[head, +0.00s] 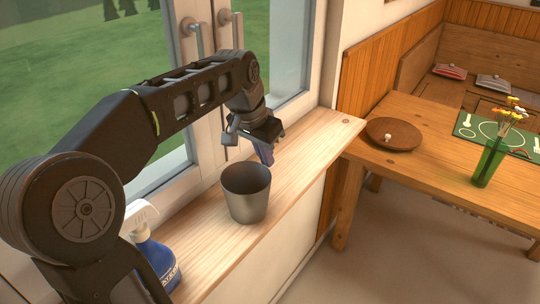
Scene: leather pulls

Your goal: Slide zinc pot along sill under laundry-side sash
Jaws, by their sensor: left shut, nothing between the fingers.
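A grey metal pot (248,194), which looks like the zinc pot, stands upright and empty-looking on the wooden sill (214,263). My left arm comes in from the left, over the sill. Its gripper (266,156) points down just behind the pot's far rim and is shut with nothing held. I cannot tell whether the fingers touch the pot. Window sashes (287,55) with metal handles (190,38) stand behind the sill. My right gripper is not in view.
A blue spray bottle (155,255) stands on the sill left of the pot, partly behind my arm. The sill right of the pot is bare. A wooden table (420,160) with a round board (393,134) and a green flower vase (489,163) stands at the right.

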